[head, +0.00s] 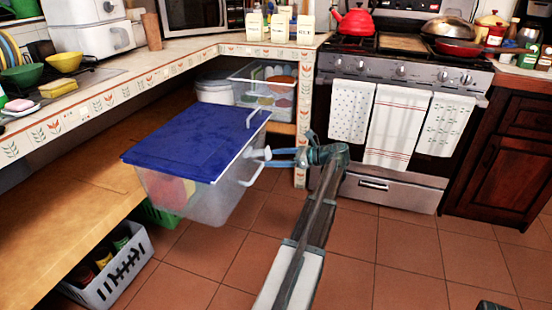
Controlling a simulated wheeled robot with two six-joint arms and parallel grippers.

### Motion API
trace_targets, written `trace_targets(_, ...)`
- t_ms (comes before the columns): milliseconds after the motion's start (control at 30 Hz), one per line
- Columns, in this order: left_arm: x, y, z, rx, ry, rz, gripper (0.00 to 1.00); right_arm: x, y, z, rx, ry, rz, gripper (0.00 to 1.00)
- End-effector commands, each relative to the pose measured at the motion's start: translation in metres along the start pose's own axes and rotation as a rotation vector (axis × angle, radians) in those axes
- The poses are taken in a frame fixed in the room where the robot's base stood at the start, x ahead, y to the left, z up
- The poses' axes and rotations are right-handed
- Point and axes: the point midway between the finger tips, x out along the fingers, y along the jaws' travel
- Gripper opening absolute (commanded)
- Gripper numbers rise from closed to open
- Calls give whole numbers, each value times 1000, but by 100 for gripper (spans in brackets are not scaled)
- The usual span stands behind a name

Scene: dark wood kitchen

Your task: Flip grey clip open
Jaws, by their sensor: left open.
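A clear plastic box (197,201) with a blue lid (195,137) sits at the edge of the wooden shelf. A pale grey clip (253,174) stands out from the box's right side, near the front corner. A second pale clip (252,120) is on the same side, farther back. I cannot tell whether a fingertip touches the clip or the lid.
Another clear box (268,84) stands behind, under the tiled counter. A grey crate (113,272) and a green basket (160,215) are below the shelf. The oven with hanging towels (397,127) stands behind my arm. The tiled floor to the right is clear.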

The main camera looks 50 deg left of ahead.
Motion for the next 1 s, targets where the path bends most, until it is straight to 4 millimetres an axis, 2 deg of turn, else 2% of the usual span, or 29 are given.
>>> trace_targets(167, -21, -1, 2, 1, 0, -3, 88, -7, 1, 0, -1, 0, 0, 50)
trace_targets(400, -73, -2, 3, 1, 0, -3, 88, -20, 2, 1, -1, -1, 1, 50)
trace_targets(600, -111, -1, 2, 1, 0, -2, 88, -29, 3, 2, 1, -1, 2, 50)
trace_targets(800, -132, 0, 1, 1, 0, 0, 88, -33, 4, 2, 3, -2, 3, 50)
trace_targets(1000, -138, 0, 0, 0, 0, 0, 88, -34, 4, 2, 3, -2, 3, 50)
